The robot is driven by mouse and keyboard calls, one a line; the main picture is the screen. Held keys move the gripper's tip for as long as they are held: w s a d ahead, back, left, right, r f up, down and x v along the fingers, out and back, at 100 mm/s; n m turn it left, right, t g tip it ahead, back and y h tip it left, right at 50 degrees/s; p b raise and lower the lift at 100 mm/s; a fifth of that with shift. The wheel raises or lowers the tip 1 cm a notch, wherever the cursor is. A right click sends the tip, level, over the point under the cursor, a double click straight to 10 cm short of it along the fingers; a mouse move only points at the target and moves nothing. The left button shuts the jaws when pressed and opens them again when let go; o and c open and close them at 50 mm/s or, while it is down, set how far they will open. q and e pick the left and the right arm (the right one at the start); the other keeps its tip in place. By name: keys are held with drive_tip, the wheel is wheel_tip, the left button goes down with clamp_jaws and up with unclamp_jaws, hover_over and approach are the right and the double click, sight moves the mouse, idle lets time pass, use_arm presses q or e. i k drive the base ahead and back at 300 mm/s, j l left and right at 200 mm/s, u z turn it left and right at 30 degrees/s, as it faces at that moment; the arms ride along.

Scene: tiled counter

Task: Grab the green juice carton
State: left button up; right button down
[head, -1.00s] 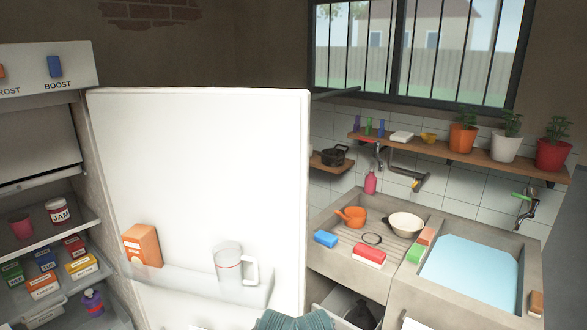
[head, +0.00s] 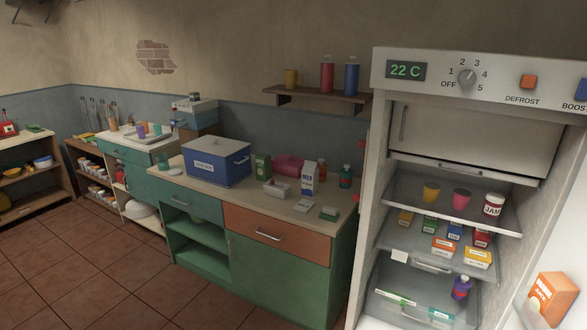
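A green carton (head: 262,167) stands upright on the counter top, just right of a blue box with a handle (head: 217,163). Its label is too small to read, so I cannot tell whether it is juice. An orange carton (head: 546,299) stands in the open fridge door at the lower right. A small green box (head: 429,224) sits on a fridge shelf. Neither of my grippers is in view.
The counter (head: 210,188) also holds a white carton (head: 308,180), a pink item (head: 289,166) and bottles. The open fridge (head: 367,200) stands to its right. The tiled floor (head: 95,265) at left is clear.

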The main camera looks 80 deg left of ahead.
sight(263, 166)
drive_tip(key=u, duration=2.85)
drive_tip(key=i+j+z, duration=0.25)
drive_tip(key=i+j, duration=0.25)
drive_tip(key=i+j+z, duration=0.3)
drive_tip(key=i+j, duration=0.15)
drive_tip(key=j, duration=0.25)
drive_tip(key=i+j+z, duration=0.15)
drive_tip(key=j, duration=0.2)
drive_tip(key=i+j+z, duration=0.1)
drive_tip(key=i+j, duration=0.15)
drive_tip(key=j, duration=0.15)
drive_tip(key=i+j+z, duration=0.15)
drive_tip(key=j, duration=0.25)
drive_tip(key=i+j+z, duration=0.15)
drive_tip(key=j, duration=0.25)
